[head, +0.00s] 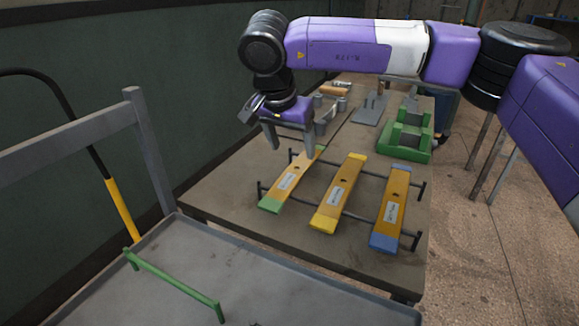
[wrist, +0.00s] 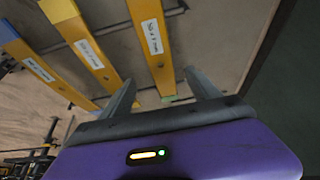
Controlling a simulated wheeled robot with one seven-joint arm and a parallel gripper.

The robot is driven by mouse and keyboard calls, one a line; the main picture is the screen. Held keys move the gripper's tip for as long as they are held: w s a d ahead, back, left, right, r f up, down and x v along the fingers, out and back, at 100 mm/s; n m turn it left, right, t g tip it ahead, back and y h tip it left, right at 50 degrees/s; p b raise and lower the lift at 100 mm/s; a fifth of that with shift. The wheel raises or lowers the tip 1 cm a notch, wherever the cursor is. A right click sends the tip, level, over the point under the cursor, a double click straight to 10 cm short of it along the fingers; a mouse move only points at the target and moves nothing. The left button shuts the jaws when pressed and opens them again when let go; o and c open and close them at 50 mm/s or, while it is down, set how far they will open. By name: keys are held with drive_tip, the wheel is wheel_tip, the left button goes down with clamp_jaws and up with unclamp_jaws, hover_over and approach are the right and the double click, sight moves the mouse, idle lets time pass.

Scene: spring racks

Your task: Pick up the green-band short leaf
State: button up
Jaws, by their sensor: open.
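The green-band leaf (head: 292,180) is a flat yellow-orange bar with green ends and a white label. It lies leftmost of three leaves across two dark rack rails on the table. In the wrist view the leaf (wrist: 151,42) runs down between my fingers, its green end near them. My gripper (head: 289,146) is open and empty, pointing down by the leaf's far end; the wrist view also shows it (wrist: 160,82). The exact gap between fingers and leaf cannot be told. The label's print is too small to read.
A yellow-band leaf (head: 338,195) and a blue-band leaf (head: 391,208) lie to the right on the same rails. Behind are a green block fixture (head: 406,138) and grey brackets (head: 370,108). A grey tray (head: 225,275) with a green handle (head: 175,283) stands in front.

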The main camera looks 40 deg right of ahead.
sight(297, 168)
drive_tip(key=x, duration=0.7)
drive_tip(key=shift+f, duration=0.35)
drive_tip(key=shift+r, duration=0.1)
clamp_jaws()
